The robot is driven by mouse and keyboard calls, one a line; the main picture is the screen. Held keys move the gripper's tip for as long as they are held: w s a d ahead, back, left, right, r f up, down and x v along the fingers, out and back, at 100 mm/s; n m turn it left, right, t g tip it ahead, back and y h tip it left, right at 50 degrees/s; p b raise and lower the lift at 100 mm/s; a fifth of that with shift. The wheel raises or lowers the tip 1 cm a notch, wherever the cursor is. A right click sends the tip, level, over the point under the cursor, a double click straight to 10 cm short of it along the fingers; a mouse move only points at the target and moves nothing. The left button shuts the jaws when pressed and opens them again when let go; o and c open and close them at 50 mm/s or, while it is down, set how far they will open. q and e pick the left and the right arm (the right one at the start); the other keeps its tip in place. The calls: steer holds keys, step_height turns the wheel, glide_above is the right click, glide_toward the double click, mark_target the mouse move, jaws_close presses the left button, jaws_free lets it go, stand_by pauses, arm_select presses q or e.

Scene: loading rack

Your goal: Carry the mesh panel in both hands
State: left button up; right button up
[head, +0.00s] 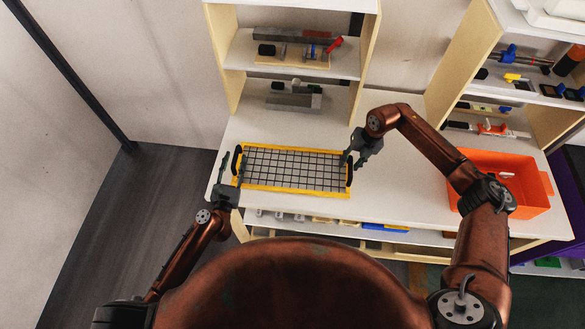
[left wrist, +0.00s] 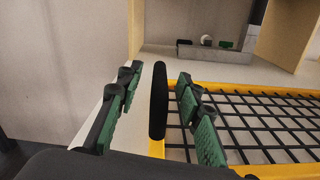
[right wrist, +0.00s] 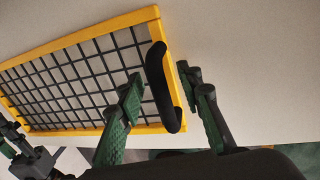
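The mesh panel (head: 292,169) has a yellow frame, a black grid and a black handle at each short end. It lies flat on the white table. My left gripper (head: 229,175) is at the panel's left end. In the left wrist view, the open fingers (left wrist: 152,112) stand on either side of the black left handle (left wrist: 158,100), with gaps visible. My right gripper (head: 352,158) is at the right end. In the right wrist view, its open fingers (right wrist: 160,95) stand on either side of the black right handle (right wrist: 164,88), apart from it.
An orange bin (head: 502,184) stands on the table (head: 400,205) at the right. A shelf unit (head: 290,50) with tools rises behind the panel. A second shelf (head: 515,80) stands at the back right. The table is clear between panel and bin.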

arm_select(q)
steer(key=shift+c, duration=0.7)
arm_select(e)
steer(key=shift+c, duration=0.7)
arm_select(q)
steer(key=c, duration=0.8)
arm_select(e)
jaws_close()
arm_select(q)
steer(key=shift+r, duration=0.1)
arm_select(e)
steer(key=shift+r, duration=0.1)
